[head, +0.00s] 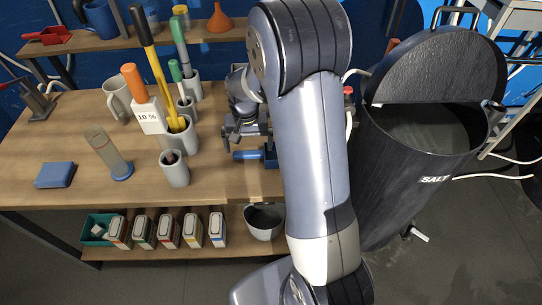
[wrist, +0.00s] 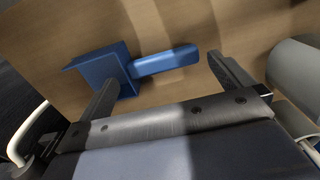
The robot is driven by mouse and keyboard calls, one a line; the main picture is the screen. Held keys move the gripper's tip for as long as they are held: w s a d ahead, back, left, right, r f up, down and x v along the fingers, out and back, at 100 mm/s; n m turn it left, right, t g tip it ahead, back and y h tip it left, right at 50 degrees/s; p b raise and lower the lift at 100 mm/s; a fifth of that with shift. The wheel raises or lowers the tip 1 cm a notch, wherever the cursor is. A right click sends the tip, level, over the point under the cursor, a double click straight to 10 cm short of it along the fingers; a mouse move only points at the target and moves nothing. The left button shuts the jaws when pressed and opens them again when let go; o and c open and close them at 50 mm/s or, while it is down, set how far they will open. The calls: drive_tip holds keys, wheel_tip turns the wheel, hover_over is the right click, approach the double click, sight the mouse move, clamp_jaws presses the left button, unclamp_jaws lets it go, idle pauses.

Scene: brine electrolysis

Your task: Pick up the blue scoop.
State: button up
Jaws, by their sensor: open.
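The blue scoop (head: 245,155) lies on the wooden bench near its front edge, partly behind my arm in the head view. In the wrist view its box-shaped bowl (wrist: 100,70) is at the left and its handle points right. My gripper (head: 248,137) is just behind the scoop in the head view, with its jaws open and empty. In the wrist view the fingers (wrist: 164,72) are spread wide. The left finger overlaps the bowl's lower edge and the right finger is just past the handle's end. I cannot tell the height gap.
Left of the scoop on the bench (head: 95,191) stand a grey cup (head: 174,170), a cylinder with a blue base (head: 108,152) and tool holders. A black salt drum (head: 395,190) stands at the right. A red scoop (head: 47,35) lies on the upper shelf.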

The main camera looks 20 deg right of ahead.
sight(249, 153)
wheel_tip(249, 153, down, 4)
drive_tip(key=shift+w+f, duration=0.1)
drive_tip(key=shift+f, duration=0.05)
drive_tip(key=c, duration=0.8)
